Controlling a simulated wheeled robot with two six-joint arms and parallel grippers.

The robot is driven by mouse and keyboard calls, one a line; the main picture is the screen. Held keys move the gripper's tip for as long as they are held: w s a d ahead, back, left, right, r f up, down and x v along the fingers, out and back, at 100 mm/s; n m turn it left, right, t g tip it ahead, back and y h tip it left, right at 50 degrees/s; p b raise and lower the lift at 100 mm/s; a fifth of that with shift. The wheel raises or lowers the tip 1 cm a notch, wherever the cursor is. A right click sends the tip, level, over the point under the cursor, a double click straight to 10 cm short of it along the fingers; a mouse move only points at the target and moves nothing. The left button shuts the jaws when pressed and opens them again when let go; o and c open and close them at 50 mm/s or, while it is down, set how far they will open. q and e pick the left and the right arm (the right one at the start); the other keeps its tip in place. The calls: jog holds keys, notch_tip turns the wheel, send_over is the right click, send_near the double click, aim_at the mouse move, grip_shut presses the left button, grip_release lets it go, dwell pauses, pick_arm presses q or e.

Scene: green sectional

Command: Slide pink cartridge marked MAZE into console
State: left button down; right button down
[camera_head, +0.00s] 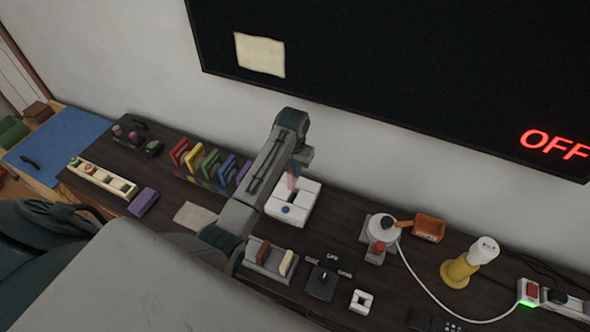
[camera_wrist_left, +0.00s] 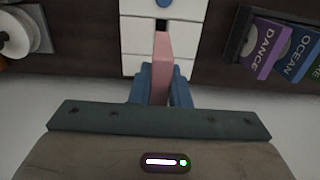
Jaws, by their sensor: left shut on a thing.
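The pink cartridge (camera_wrist_left: 161,55) is held upright on edge between the blue fingers of my left gripper (camera_wrist_left: 161,85) in the left wrist view. Its marking cannot be read from here. In the head view a sliver of the cartridge (camera_head: 292,181) shows below my left gripper (camera_head: 301,160), above the back of the console. The console (camera_head: 303,213) is white and blocky with a dark slot and a blue button. It also shows in the left wrist view (camera_wrist_left: 135,35), with the cartridge's far end close to the dark slot. Whether they touch cannot be told. My right gripper is not in view.
A rack of colored cartridges (camera_head: 210,165) stands left of the console. A tray (camera_head: 268,262) with upright pieces and a dial panel (camera_head: 321,283) lie in front. A white round device (camera_head: 383,228) and a yellow lamp (camera_head: 462,268) stand at right. A dark screen (camera_head: 390,60) hangs behind.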

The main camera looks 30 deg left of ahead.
aim_at(293, 180)
pick_arm(q)
jog(key=shift+f, duration=0.15)
jog(key=shift+f+b, duration=1.1)
jog(key=shift+f, duration=1.7)
jog(key=shift+r, duration=0.1)
jog(key=shift+p, duration=0.55)
jog(key=shift+p, duration=0.5)
jog(key=shift+f+b, duration=1.2)
jog(key=shift+f, duration=1.45)
